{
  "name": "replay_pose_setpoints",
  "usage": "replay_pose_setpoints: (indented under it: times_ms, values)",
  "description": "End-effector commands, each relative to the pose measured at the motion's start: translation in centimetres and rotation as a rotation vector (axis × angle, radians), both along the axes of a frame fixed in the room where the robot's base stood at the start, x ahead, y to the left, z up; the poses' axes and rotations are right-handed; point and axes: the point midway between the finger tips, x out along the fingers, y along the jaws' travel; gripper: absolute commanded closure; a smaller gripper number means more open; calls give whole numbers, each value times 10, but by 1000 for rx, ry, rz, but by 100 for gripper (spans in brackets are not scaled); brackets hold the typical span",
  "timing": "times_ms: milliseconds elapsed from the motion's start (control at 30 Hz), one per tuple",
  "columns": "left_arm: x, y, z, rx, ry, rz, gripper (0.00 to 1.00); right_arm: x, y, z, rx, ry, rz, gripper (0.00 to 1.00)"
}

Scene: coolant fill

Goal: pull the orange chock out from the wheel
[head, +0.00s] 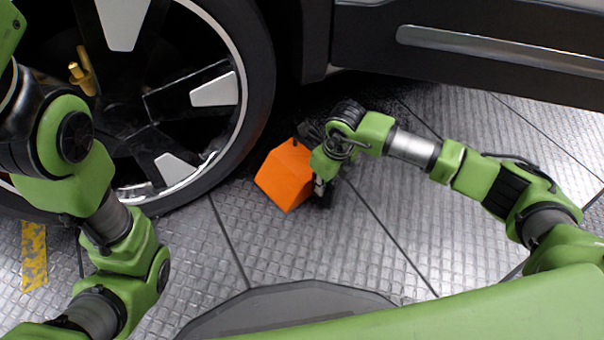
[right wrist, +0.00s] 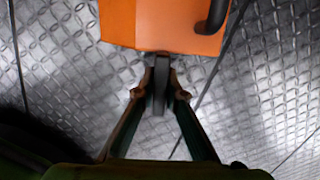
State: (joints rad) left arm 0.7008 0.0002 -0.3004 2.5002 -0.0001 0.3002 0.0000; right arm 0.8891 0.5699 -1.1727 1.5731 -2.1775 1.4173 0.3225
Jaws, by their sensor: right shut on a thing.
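The orange chock (head: 284,178) stands on the metal floor just right of the wheel's black tyre (head: 259,90) in the head view. A narrow dark strip shows between them; I cannot tell whether they touch low down. My right gripper (head: 319,190) is at the chock's right side. In the right wrist view the chock (right wrist: 160,25) fills the top centre. There my right gripper (right wrist: 160,85) is shut on a dark bar at the chock's near edge. A black curved handle (right wrist: 217,14) shows on the chock's right part. My left arm is at the left; its gripper is out of view.
The car's dark sill (head: 470,50) runs above the floor at the top right. A brass-coloured fitting (head: 83,72) shows in front of the wheel at the left. A yellow-marked strip (head: 34,255) lies on the floor at far left. The patterned floor (head: 385,225) right of the chock is clear.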

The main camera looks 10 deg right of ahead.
Motion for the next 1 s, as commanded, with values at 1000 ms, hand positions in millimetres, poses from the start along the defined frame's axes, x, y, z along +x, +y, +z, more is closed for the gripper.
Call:
replay_pose_setpoints:
  times_ms: [1000]
  values:
    - [0,0,-1,0,1,1,100,10,-16,0,-3,-1,-5,100]
